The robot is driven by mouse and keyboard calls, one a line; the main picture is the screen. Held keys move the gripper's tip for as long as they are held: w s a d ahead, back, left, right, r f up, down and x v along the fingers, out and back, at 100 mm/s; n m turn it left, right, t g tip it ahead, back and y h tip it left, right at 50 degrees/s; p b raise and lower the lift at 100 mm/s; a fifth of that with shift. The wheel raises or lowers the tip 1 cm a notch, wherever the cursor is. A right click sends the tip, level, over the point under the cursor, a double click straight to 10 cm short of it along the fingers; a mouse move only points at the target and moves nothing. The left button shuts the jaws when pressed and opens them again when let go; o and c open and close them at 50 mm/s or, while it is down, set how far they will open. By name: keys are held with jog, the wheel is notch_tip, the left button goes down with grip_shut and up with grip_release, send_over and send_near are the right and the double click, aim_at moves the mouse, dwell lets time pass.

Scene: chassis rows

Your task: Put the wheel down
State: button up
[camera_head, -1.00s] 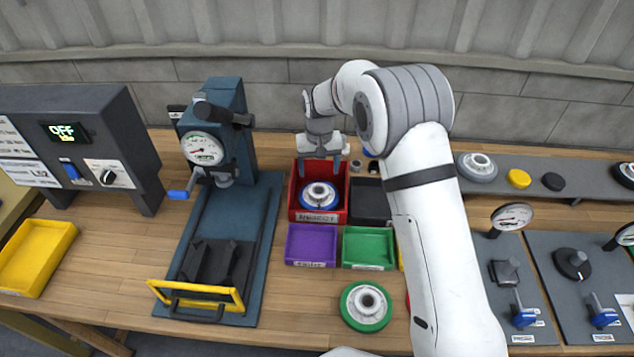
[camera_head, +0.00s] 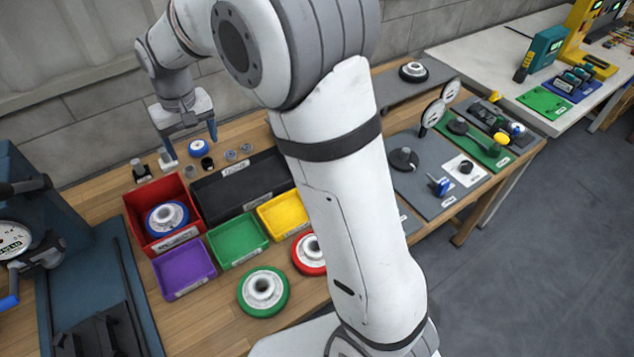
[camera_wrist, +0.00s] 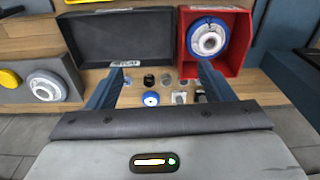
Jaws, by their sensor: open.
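A wheel with a blue rim and pale hub (camera_head: 167,217) lies flat inside the red bin (camera_head: 188,199). It also shows in the red bin in the wrist view (camera_wrist: 208,38). My gripper (camera_head: 190,142) is open and empty, raised behind the red bin and apart from the wheel. In the wrist view the two fingers (camera_wrist: 159,86) are spread, with nothing held between them. A green-rimmed wheel (camera_head: 263,291) lies on the wooden bench in front of the bins. A red-rimmed wheel (camera_head: 309,254) lies beside it, partly hidden by my arm.
A black tray (camera_head: 222,214), purple bin (camera_head: 184,271), green bin (camera_head: 237,242) and yellow bin (camera_head: 283,214) stand around the red bin. Small parts, including a blue-and-white one (camera_head: 198,148), stand behind it. A blue-grey press (camera_head: 88,300) is at left.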

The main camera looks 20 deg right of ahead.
jog(key=s+d+r+m+t, duration=0.1)
jog(key=s+d+r, duration=0.1)
jog(key=s+d, duration=0.8)
jog(key=s+d+r+m+t, duration=0.1)
jog(key=s+d+r+m, duration=0.1)
jog(key=s+d, duration=0.8)
jog(key=s, duration=0.4)
jog(key=shift+s, duration=0.3)
